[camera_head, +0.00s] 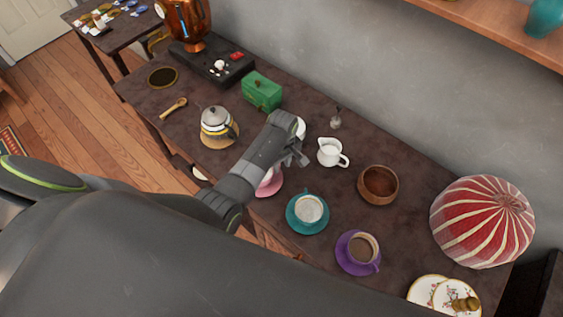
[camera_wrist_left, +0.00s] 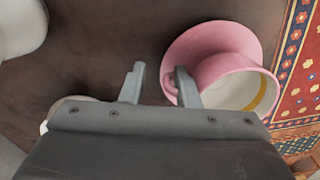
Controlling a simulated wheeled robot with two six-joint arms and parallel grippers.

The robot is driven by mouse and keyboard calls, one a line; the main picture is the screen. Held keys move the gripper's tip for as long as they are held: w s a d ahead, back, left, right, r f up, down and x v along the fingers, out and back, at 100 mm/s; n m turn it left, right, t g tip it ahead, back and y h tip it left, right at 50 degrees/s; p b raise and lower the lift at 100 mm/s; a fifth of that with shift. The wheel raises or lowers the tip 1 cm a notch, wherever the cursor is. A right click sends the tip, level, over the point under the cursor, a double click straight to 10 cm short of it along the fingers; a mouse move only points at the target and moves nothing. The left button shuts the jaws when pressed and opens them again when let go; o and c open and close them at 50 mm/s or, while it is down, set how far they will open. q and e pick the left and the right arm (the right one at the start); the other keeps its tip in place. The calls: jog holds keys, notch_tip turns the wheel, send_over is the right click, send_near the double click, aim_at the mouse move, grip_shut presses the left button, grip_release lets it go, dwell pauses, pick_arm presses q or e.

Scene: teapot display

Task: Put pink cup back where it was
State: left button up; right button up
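The pink cup (camera_wrist_left: 228,80) is on its pink saucer (camera_wrist_left: 188,47) at the right of the left wrist view. Its inside is pale with a yellowish ring. In the head view, the pink saucer (camera_head: 273,186) shows only in part; my left arm hides most of it and the cup. My left gripper (camera_head: 299,157) is over the table, just beyond the pink set. My right gripper is not in view.
A teal cup (camera_head: 310,208), purple cup (camera_head: 361,248), white creamer (camera_head: 330,150) and wooden bowl (camera_head: 378,184) stand to the right. A teapot (camera_head: 215,122) and green box (camera_head: 261,92) stand left. A patterned rug (camera_wrist_left: 299,75) lies beyond the table edge.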

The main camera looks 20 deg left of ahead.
pick_arm(q)
jog(key=shift+r, duration=0.35)
notch_tip(320, 180, up, 12)
jog(key=shift+f, duration=0.2)
dwell(0.4)
